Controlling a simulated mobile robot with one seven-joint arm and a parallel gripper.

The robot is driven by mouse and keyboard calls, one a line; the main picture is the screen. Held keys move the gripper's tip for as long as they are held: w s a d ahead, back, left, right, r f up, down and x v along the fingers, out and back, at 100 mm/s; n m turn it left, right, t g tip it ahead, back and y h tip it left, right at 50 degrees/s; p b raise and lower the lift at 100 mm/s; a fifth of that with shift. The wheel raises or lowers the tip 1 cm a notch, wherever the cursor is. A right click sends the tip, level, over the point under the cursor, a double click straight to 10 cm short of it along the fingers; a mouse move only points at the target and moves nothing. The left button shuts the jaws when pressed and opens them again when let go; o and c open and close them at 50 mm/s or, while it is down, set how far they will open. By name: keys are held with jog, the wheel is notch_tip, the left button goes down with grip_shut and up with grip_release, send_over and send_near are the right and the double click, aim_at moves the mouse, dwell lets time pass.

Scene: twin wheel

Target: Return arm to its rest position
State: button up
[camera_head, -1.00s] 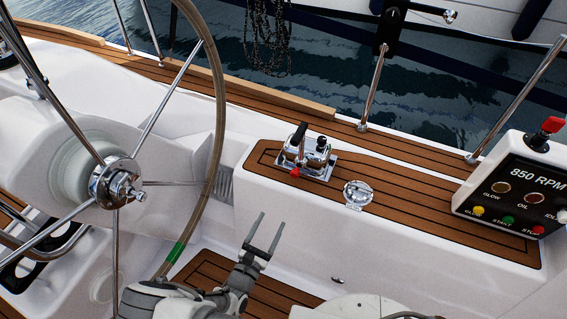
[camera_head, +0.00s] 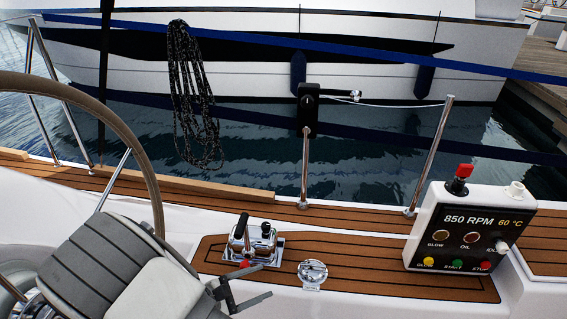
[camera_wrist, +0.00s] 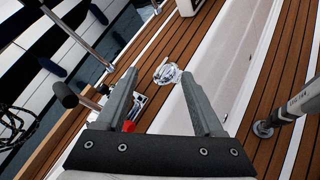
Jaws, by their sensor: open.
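My gripper (camera_head: 245,295) is open and empty. In the head view it is at the lower middle, low in front of the throttle lever unit (camera_head: 252,243), with my grey arm behind it at the lower left. In the wrist view the two fingers of my gripper (camera_wrist: 163,100) stand wide apart with nothing between their tips. Beyond them lie the round chrome fitting (camera_wrist: 167,72) and the lever unit with its red knob (camera_wrist: 129,125), partly hidden by the left finger.
The steering wheel (camera_head: 143,150) rises at the left, partly hidden by my arm. An engine panel (camera_head: 470,235) reading 850 RPM and 60 °C stands at the right on the teak-topped console (camera_head: 400,277). A winch handle (camera_head: 308,110), rail posts and a hanging rope (camera_head: 192,90) are beyond.

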jog(key=s+d+r+m+g+y, duration=0.1)
jog(key=d+r+m+g+y, duration=0.1)
jog(key=d+r+m+g, duration=0.45)
jog(key=s+d+r+m+g+y, duration=0.1)
jog(key=s+d+r+m+y, duration=0.2)
jog(key=d+r, duration=0.5)
jog(key=s+d+r+m+t+y, duration=0.25)
jog(key=s+r+m, duration=0.2)
jog(key=r, duration=0.35)
jog(key=s+d+r+m+t+y, duration=0.25)
jog(key=s+r+m, duration=0.2)
jog(key=r, duration=0.25)
notch_tip(320, 180, up, 15)
jog(key=p, duration=1.4)
jog(key=shift+d+f+y, duration=0.2)
jog(key=shift+d+y, duration=0.2)
jog(key=shift+d, duration=0.05)
jog(key=shift+w+m, duration=0.1)
jog(key=shift+m, duration=0.15)
